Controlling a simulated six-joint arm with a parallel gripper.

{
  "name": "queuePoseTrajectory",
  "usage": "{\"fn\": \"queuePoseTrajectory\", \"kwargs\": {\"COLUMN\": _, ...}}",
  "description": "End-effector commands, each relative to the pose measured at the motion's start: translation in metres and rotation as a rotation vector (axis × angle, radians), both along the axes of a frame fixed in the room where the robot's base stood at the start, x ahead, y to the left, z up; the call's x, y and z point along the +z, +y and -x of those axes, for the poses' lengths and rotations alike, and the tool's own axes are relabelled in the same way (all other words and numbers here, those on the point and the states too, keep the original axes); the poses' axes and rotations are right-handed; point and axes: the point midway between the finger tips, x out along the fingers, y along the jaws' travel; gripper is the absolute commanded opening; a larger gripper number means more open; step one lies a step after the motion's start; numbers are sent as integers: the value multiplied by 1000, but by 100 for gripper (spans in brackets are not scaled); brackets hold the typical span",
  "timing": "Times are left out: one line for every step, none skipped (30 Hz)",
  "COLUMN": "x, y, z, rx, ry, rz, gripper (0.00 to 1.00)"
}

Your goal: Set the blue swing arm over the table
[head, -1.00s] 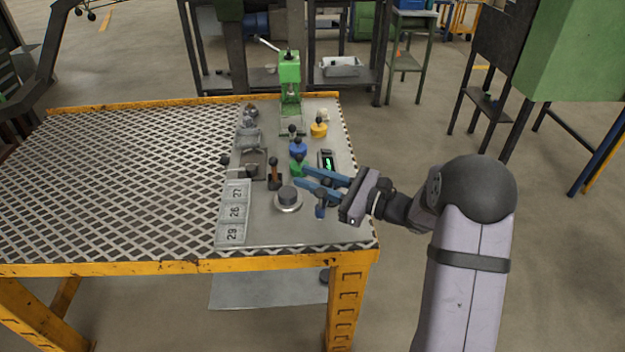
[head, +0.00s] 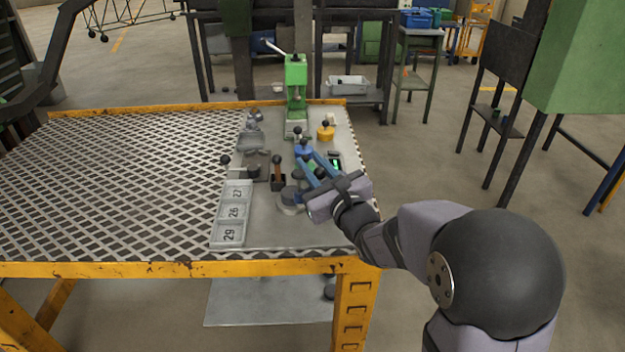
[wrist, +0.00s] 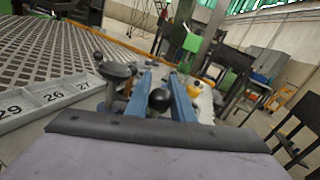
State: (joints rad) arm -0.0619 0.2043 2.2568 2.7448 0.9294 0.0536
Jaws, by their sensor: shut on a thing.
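The blue swing arm (head: 304,151) is a small blue piece with a black ball knob on the right part of the table top. My gripper (head: 307,163) has two long blue fingers that reach to it from the front right, low over the plate. The fingers are closed in around it, though the exact contact is hard to see. In the wrist view, a black ball knob (wrist: 160,99) shows between the fingers of my gripper (wrist: 160,72). The table (head: 120,180) has a mesh top with a yellow frame; the grey plate lies on its right side.
A green press (head: 296,85) stands behind, with a yellow knobbed piece (head: 326,132) near it. A green piece (head: 312,168) lies close to the fingers. The mesh is clear.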

Motion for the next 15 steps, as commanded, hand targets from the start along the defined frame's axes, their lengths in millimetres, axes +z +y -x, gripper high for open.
{"fn": "queuePoseTrajectory", "kwargs": {"x": -4, "y": 2, "z": 0, "rx": -10, "ry": -3, "rz": 1, "gripper": 0}}
{"fn": "queuePoseTrajectory", "kwargs": {"x": -4, "y": 1, "z": -1, "rx": -18, "ry": -3, "rz": 0, "gripper": 0}}
{"fn": "queuePoseTrajectory", "kwargs": {"x": -3, "y": 1, "z": -1, "rx": -26, "ry": -3, "rz": 0, "gripper": 0}}
{"fn": "queuePoseTrajectory", "kwargs": {"x": -3, "y": 1, "z": -2, "rx": -32, "ry": -2, "rz": 0, "gripper": 0}}
{"fn": "queuePoseTrajectory", "kwargs": {"x": -2, "y": 1, "z": -2, "rx": -38, "ry": -2, "rz": 0, "gripper": 0}}
{"fn": "queuePoseTrajectory", "kwargs": {"x": -2, "y": 1, "z": -3, "rx": -43, "ry": -3, "rz": 1, "gripper": 0}}
{"fn": "queuePoseTrajectory", "kwargs": {"x": -2, "y": 1, "z": -3, "rx": -46, "ry": -3, "rz": 1, "gripper": 0}}
{"fn": "queuePoseTrajectory", "kwargs": {"x": -1, "y": 1, "z": -3, "rx": -50, "ry": -1, "rz": 1, "gripper": 0}}
{"fn": "queuePoseTrajectory", "kwargs": {"x": -1, "y": 0, "z": -4, "rx": -53, "ry": 0, "rz": 1, "gripper": 0}}
{"fn": "queuePoseTrajectory", "kwargs": {"x": -1, "y": 0, "z": -4, "rx": -55, "ry": -1, "rz": 1, "gripper": 0}}
{"fn": "queuePoseTrajectory", "kwargs": {"x": -1, "y": 0, "z": -4, "rx": -56, "ry": 0, "rz": 1, "gripper": 0}}
{"fn": "queuePoseTrajectory", "kwargs": {"x": 0, "y": 0, "z": -4, "rx": -57, "ry": 0, "rz": 1, "gripper": 0}}
{"fn": "queuePoseTrajectory", "kwargs": {"x": 0, "y": 0, "z": -4, "rx": -58, "ry": 0, "rz": 1, "gripper": 0}}
{"fn": "queuePoseTrajectory", "kwargs": {"x": 0, "y": 0, "z": -4, "rx": -58, "ry": 0, "rz": 1, "gripper": 0}}
{"fn": "queuePoseTrajectory", "kwargs": {"x": 0, "y": 0, "z": -4, "rx": -58, "ry": 0, "rz": 1, "gripper": 0}}
